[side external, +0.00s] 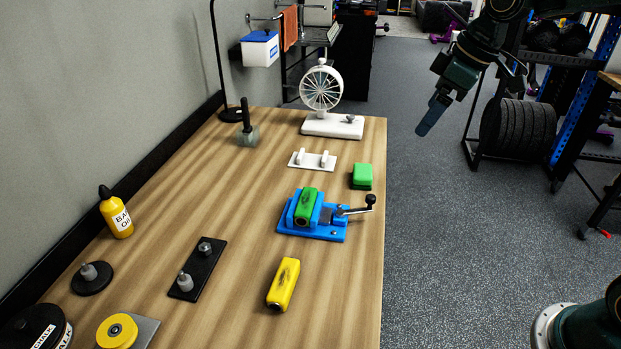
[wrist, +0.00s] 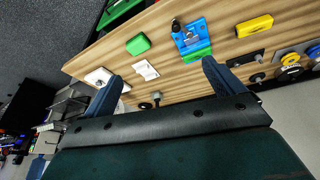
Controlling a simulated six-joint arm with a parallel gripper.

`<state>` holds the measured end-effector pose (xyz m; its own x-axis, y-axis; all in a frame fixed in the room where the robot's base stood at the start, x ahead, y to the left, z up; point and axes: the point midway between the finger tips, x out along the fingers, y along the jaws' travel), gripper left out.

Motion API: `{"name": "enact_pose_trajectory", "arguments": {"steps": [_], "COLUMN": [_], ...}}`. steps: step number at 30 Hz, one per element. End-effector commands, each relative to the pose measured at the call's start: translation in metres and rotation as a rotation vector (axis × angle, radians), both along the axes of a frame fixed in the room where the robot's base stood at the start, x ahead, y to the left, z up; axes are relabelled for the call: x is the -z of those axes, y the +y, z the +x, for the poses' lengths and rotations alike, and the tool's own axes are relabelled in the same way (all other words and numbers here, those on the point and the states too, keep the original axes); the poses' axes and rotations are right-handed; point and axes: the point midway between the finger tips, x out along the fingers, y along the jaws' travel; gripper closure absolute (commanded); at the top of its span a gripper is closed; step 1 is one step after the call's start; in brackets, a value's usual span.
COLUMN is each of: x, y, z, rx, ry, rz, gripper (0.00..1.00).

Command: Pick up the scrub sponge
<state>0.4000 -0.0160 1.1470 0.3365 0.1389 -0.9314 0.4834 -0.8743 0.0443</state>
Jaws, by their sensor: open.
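The scrub sponge looks to be the green block with a darker underside (side external: 361,175), lying flat near the right edge of the wooden table (side external: 345,275). In the wrist view the sponge (wrist: 138,44) is left of centre, with nothing touching it. My gripper (side external: 440,105) hangs in the air at the upper right, beyond the table's right edge and well apart from the sponge. In the wrist view its two blue fingers (wrist: 160,84) are spread wide with nothing between them.
A blue vise (side external: 325,233) holding a green block (side external: 306,207) stands close to the sponge. A white two-peg plate (side external: 313,160), a white fan-like wheel stand (side external: 333,125) and a yellow block (side external: 283,284) are also near. A weight rack stands at the right.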

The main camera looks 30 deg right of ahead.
Motion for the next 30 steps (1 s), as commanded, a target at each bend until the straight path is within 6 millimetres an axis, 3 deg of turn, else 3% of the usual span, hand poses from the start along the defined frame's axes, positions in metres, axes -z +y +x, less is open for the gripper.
{"name": "enact_pose_trajectory", "arguments": {"steps": [9,18,24,30], "x": [0.042,0.093,0.118,0.125], "y": [-0.022,-0.046,-0.056,-0.059], "z": [0.068,0.118,0.136,0.141], "rx": [-0.152,-0.289,-0.348,-0.367], "ry": [0.019,0.02,0.013,0.01], "rz": [0.012,0.035,0.046,0.049], "gripper": [0.06,0.06,0.06,0.06]}}
